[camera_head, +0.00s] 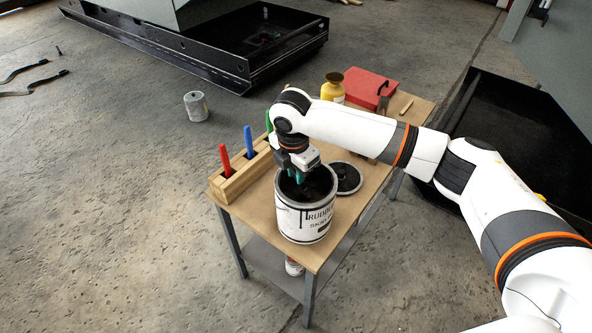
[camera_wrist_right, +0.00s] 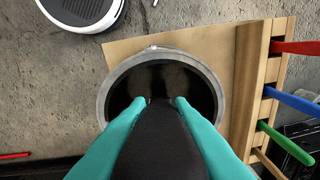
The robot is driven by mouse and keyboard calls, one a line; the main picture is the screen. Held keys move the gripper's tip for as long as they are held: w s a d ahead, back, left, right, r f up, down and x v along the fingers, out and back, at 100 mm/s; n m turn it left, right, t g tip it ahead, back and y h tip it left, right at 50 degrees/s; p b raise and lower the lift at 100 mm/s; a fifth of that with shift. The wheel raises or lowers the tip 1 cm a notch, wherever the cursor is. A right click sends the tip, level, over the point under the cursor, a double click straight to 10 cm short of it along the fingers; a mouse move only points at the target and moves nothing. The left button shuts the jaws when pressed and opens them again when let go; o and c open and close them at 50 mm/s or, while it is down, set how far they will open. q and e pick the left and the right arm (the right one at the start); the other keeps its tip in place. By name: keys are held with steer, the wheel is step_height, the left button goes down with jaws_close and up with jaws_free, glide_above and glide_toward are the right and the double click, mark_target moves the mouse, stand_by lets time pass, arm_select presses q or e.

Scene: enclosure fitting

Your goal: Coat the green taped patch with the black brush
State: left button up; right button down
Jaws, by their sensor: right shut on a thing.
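My right gripper (camera_head: 298,175) is over the open mouth of a white paint can (camera_head: 303,222) on the table. In the right wrist view its teal fingers (camera_wrist_right: 161,103) are shut on the black brush (camera_wrist_right: 160,145), which points down at the can (camera_wrist_right: 104,85). The can holds something dark. How deep the brush reaches cannot be told. I cannot make out the green taped patch in either view. My left gripper is not in view.
A wooden rack (camera_head: 243,172) with red, blue and green handles stands left of the can on the table (camera_head: 262,218). The can's lid (camera_head: 347,178) lies at its right. A yellow bottle (camera_head: 332,87) and red box (camera_head: 369,88) stand behind. Black trays (camera_head: 215,62) lie beyond.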

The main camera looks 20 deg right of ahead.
steer(key=shift+f, duration=0.5)
stand_by(0.6)
steer(key=shift+s+f+p, duration=0.1)
steer(key=shift+f+p, duration=0.05)
steer(key=shift+p, duration=0.3)
stand_by(2.1)
step_height(320, 180, up, 7)
steer(key=p, duration=0.8)
steer(key=shift+r, duration=0.2)
stand_by(0.6)
